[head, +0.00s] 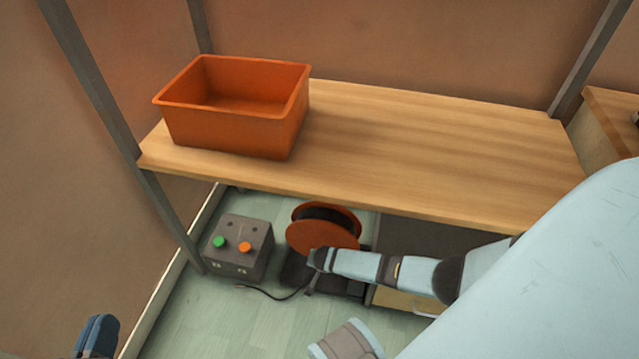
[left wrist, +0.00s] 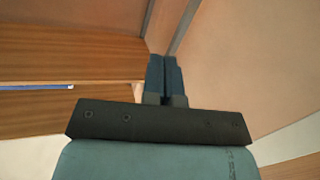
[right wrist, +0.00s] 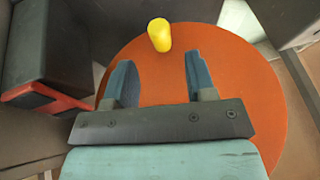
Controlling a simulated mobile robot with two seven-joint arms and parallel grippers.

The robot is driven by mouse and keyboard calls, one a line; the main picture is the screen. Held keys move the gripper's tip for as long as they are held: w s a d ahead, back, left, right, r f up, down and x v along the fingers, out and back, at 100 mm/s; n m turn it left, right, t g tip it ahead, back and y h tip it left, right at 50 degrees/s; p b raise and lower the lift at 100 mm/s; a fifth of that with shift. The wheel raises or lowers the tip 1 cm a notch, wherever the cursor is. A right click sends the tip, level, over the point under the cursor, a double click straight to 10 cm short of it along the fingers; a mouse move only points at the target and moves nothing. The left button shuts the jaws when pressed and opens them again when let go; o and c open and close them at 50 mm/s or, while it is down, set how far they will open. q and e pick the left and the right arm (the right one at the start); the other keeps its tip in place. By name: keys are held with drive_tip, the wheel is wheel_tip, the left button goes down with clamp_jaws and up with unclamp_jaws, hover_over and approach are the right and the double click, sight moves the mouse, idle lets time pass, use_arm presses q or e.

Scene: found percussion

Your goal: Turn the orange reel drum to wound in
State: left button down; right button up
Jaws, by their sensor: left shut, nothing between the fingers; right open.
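The orange reel drum (head: 322,236) stands on the floor under the front edge of the wooden shelf, with dark windings between its flanges. In the right wrist view its orange flange (right wrist: 235,85) fills the middle, with a yellow knob (right wrist: 160,34) near the edge. My right gripper (right wrist: 158,72) is open in front of the flange.
A grey control box (head: 238,246) with green and orange buttons stands left of the reel, a black cable on the floor beside it. An orange bin (head: 165,122) sits on the wooden shelf (head: 430,145) above. Metal posts stand at the shelf's corners. The floor in front is partly clear.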

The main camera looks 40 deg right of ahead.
drive_tip(key=b+x, duration=0.2)
drive_tip(key=x, duration=0.3)
drive_tip(key=shift+s, duration=0.1)
drive_tip(key=shift+w+d+f+b, duration=0.1)
drive_tip(key=shift+w+f+b, duration=0.2)
drive_tip(key=shift+b, duration=0.25)
use_arm(q)
drive_tip(key=w+m, duration=0.1)
drive_tip(key=w+a+m+t, duration=0.1)
drive_tip(key=shift+a+r+m+h, duration=0.15)
drive_tip(key=shift+r+m+h, duration=0.05)
drive_tip(key=shift+m+h, duration=0.2)
use_arm(e)
drive_tip(key=shift+c, duration=0.5)
clamp_jaws()
